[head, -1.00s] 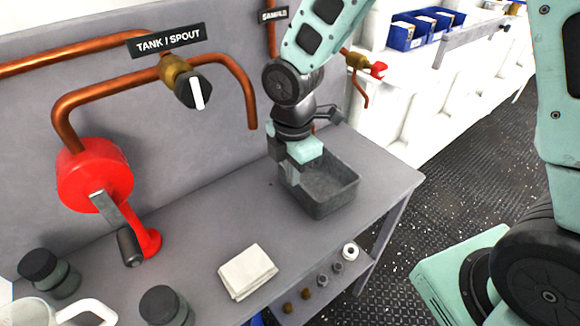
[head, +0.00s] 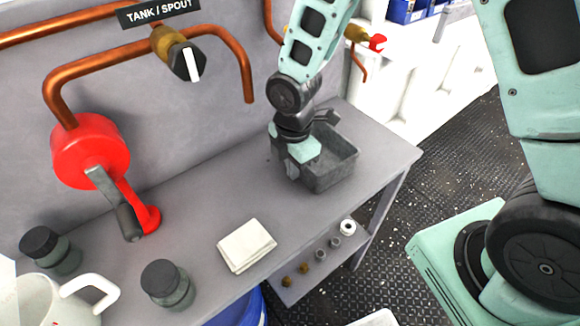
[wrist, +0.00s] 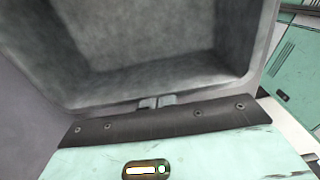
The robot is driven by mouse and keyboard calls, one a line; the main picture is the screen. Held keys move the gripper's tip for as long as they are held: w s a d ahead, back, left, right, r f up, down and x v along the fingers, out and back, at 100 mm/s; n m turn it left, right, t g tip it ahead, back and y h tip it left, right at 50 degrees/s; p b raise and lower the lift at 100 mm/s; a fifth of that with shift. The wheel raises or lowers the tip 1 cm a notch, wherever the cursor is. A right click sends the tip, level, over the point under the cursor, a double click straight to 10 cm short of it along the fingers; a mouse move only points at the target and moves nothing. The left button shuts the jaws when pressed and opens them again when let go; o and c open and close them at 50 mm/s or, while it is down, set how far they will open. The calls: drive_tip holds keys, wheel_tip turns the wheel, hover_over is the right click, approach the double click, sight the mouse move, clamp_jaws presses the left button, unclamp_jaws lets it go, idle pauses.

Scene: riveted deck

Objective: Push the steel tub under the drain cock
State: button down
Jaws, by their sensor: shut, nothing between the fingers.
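The steel tub (head: 335,183) is a grey open box standing upright on the bench, towards its right end. It looks empty, and it fills the top of the wrist view (wrist: 150,85). My gripper (wrist: 157,103) is shut with its fingertips at the outside of the tub's wall; whether they touch I cannot tell. In the head view it is at the tub's left side, partly covering it. A brass cock with a black-and-white knob (head: 188,62) is under the TANK / SPOUT sign; its copper pipe (head: 247,88) ends left of the tub. A red-handled brass cock (head: 374,42) is farther right.
A folded cloth (head: 246,245), two dark-lidded jars (head: 167,284) and a white mug (head: 60,298) are on the near bench (head: 195,225). A red round fitting (head: 88,150) with a lever is at left. Bare bench lies between cloth and tub.

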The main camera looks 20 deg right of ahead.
drive_tip(key=d, duration=0.2)
drive_tip(key=shift+w+d+p, duration=0.3)
drive_tip(key=shift+w, duration=0.05)
drive_tip(key=shift+r, duration=0.1)
